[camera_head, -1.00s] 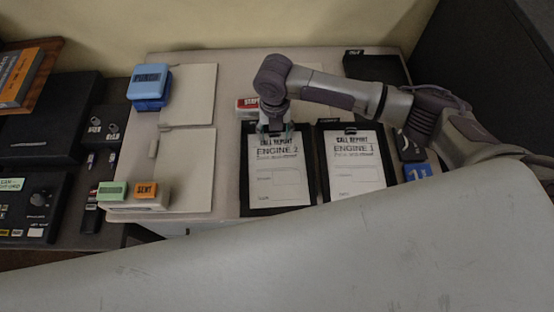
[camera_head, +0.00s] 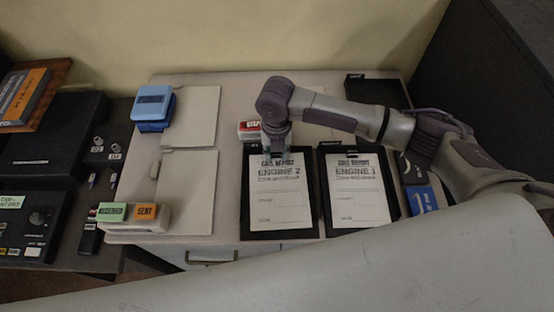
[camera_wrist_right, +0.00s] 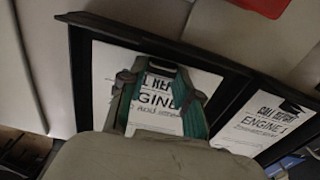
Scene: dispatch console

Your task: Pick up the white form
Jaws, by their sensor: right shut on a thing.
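The white Engine 2 call report form (camera_head: 281,207) lies on a black clipboard (camera_head: 246,205) on the desk. A similar white Engine 1 form (camera_head: 357,205) lies on a black clipboard to its right. My right gripper (camera_head: 276,152) is shut at the top edge of the Engine 2 form. In the right wrist view the fingers (camera_wrist_right: 158,82) stand on either side of its black clip, over the heading. The fingers hide part of the form (camera_wrist_right: 105,88); exactly what they pinch there is hard to see. My left gripper is not in view.
A red-and-white stamp box (camera_head: 249,131) stands just behind the Engine 2 clipboard. A blue box (camera_head: 152,108) and beige folders (camera_head: 187,190) are at left, with green (camera_head: 112,211) and orange (camera_head: 146,211) blocks in front. A black tray (camera_head: 376,88) is at back right.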

